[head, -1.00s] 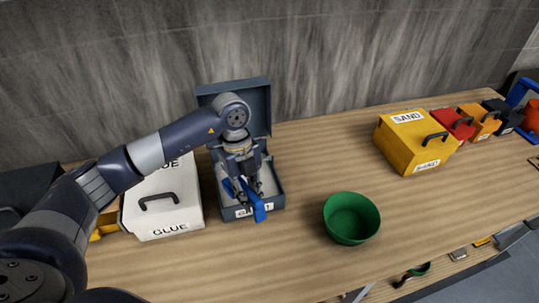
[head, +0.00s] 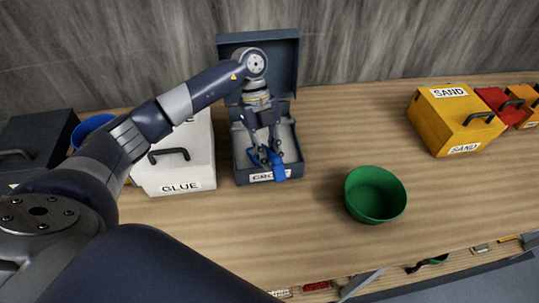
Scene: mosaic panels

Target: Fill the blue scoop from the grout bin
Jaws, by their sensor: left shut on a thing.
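The grout bin (head: 241,173) is a dark grey box with its lid (head: 283,62) raised at the back. Its front label is partly covered. Pale material (head: 289,141) shows inside. My left gripper (head: 265,157) points down at the bin and is shut on the blue scoop (head: 278,172). The scoop is at the bin's front part, its blue end overlapping the front rim and label. The gripper hides part of the scoop, and I cannot tell whether the scoop holds anything. My right gripper does not show.
A white GLUE bin (head: 178,172) stands close on the left, with a dark box (head: 35,145) and a blue round thing (head: 88,127) beyond. A green bowl (head: 375,195) stands to the right. A yellow SAND bin (head: 455,118) is farther right. The wood between is clear.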

